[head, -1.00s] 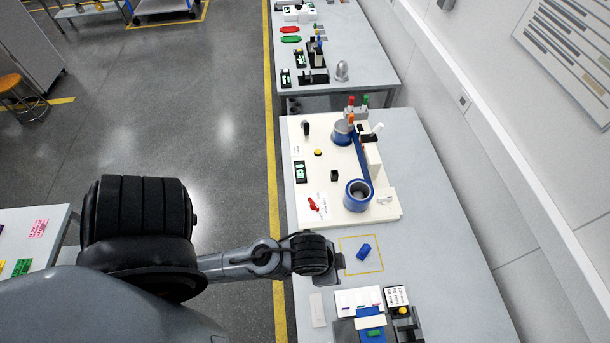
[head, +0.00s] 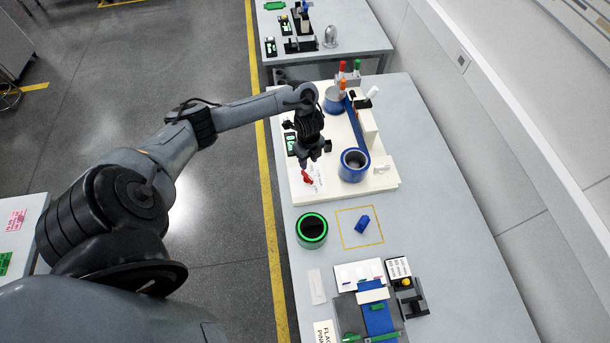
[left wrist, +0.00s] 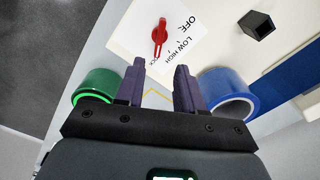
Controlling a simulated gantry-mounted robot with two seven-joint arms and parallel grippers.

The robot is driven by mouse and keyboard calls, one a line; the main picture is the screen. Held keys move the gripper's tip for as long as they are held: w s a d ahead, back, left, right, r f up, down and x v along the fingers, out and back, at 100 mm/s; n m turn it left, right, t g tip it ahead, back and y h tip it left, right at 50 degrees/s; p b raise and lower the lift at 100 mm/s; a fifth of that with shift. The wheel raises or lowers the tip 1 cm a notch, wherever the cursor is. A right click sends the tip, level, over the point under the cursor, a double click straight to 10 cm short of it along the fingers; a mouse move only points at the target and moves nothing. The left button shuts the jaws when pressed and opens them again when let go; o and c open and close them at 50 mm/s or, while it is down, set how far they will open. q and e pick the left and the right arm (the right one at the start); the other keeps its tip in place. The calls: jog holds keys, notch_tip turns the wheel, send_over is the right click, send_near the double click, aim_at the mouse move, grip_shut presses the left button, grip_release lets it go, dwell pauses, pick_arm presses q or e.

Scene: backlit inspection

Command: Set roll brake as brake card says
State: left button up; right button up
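The red brake knob (head: 307,177) sits on a white label on the cream board (head: 350,188). In the left wrist view the knob (left wrist: 159,36) stands just beyond my fingertips, beside the printed words OFF, LOW and HIGH; another word is partly hidden. I cannot tell which mark the knob points at. My left gripper (head: 317,160) is over the board by the knob. In the left wrist view it (left wrist: 160,72) is open, with nothing between its fingers. A small card with print (head: 398,267) stands near the front; its text is too small to read. My right gripper is not in view.
A blue roll (head: 353,165) stands on the board, right of my gripper. A green-rimmed black roll (head: 312,230) stands on the table, left of a blue piece (head: 362,224) in a yellow outline. A black block (left wrist: 257,25) is on the board.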

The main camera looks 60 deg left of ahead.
aim_at(308, 176)
pick_arm(q)
notch_tip(308, 176, down, 10)
jog(key=shift+f+b, duration=0.2)
jog(key=shift+b, duration=0.4)
grip_shut()
